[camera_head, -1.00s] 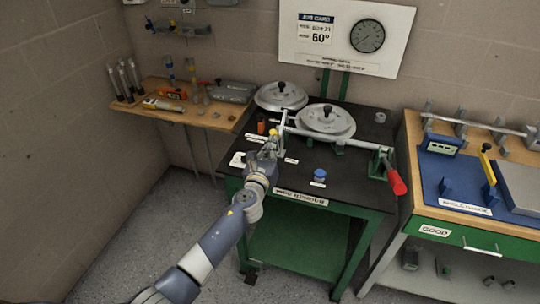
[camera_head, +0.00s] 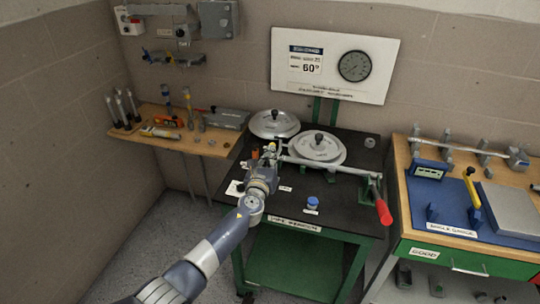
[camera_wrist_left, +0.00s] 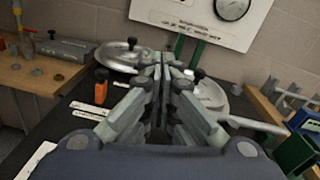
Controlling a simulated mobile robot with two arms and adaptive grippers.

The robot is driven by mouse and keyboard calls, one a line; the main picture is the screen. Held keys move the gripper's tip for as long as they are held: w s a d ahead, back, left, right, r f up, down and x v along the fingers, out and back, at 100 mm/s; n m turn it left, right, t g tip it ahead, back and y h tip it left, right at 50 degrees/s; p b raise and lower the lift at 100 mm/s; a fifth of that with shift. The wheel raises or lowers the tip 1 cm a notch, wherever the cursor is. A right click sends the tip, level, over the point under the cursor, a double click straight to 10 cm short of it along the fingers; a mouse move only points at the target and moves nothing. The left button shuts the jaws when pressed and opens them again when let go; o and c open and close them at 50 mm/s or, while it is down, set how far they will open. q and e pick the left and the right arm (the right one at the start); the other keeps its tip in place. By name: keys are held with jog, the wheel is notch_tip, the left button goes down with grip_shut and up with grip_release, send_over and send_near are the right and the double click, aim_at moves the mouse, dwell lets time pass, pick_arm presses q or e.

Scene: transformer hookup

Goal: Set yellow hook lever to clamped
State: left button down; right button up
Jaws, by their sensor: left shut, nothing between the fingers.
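My left gripper (camera_head: 270,155) is at the left end of the grey bar (camera_head: 325,166) on the black table. Its fingers are shut together with nothing between them, as the left wrist view (camera_wrist_left: 162,70) also shows. A small yellow part (camera_head: 272,146) shows right at the fingertips; whether it is the hook lever, or touches the fingers, I cannot tell. A red handle (camera_head: 383,212) hangs down at the bar's right end. A separate yellow lever (camera_head: 472,188) stands tilted on a blue board at the right bench. My right gripper is not in view.
Two round silver lids (camera_head: 274,124) (camera_head: 316,146) with black knobs sit behind the bar. An orange block (camera_wrist_left: 101,83) stands left of the fingers. A blue knob (camera_head: 313,203) stands on the table front. A wooden shelf (camera_head: 190,140) with tools is at left.

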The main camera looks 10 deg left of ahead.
pick_arm(q)
jog(key=p, duration=0.1)
jog(key=w+g+p, duration=0.1)
jog(key=shift+w+r+g+p, duration=0.1)
jog(key=shift+r+g+p, duration=0.2)
jog(key=shift+p, duration=0.05)
dwell(0.5)
